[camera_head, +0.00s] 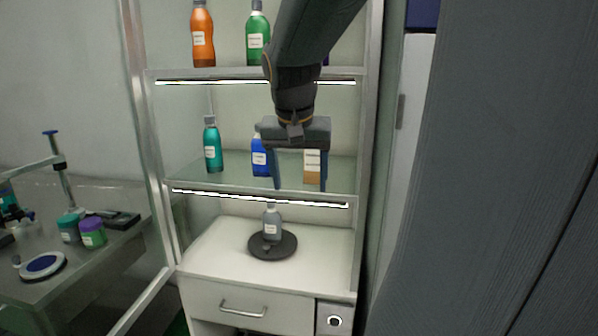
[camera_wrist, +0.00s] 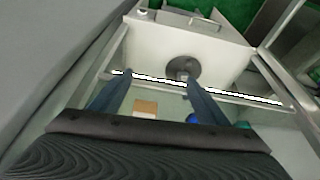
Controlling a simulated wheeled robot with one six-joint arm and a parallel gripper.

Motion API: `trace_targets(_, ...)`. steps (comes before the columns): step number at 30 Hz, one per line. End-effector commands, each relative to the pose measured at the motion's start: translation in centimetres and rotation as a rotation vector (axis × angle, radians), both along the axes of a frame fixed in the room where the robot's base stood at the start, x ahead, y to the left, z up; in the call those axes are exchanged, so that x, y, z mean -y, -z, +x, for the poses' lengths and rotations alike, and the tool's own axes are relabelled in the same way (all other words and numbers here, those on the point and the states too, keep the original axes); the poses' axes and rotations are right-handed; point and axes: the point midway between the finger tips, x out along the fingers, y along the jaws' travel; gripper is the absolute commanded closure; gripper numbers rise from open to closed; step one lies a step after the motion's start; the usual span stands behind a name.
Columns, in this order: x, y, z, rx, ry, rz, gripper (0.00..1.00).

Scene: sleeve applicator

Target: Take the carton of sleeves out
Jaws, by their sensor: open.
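A small carton (camera_head: 313,160), tan with a white label, stands on the middle glass shelf at the right, beside a blue bottle. My gripper's right finger partly overlaps it in the head view. In the wrist view the carton's tan top (camera_wrist: 146,106) shows between the fingers, low in the picture. My gripper (camera_head: 300,186) is open and empty, pointing down in front of the middle shelf. Its fingers also show in the wrist view (camera_wrist: 157,75), spread apart. Whether the fingers are level with the carton in depth I cannot tell.
The blue bottle (camera_head: 259,157) and a teal bottle (camera_head: 212,146) share the shelf (camera_head: 235,177). More bottles stand above. A grey bottle (camera_head: 271,226) stands on a dark round disc on the white counter (camera_head: 215,255). The glass door at left stands open.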

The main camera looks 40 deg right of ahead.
Motion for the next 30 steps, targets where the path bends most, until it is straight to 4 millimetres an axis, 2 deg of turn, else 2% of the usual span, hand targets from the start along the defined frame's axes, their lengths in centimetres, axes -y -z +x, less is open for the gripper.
trace_targets(1,0.9,-0.5,-0.1,0.012,0.033,-0.008,0.31)
trace_targets(4,1.6,-1.0,-0.2,0.018,0.063,-0.013,0.31)
trace_targets(30,3.1,-0.9,1.3,0.018,0.070,-0.018,0.31)
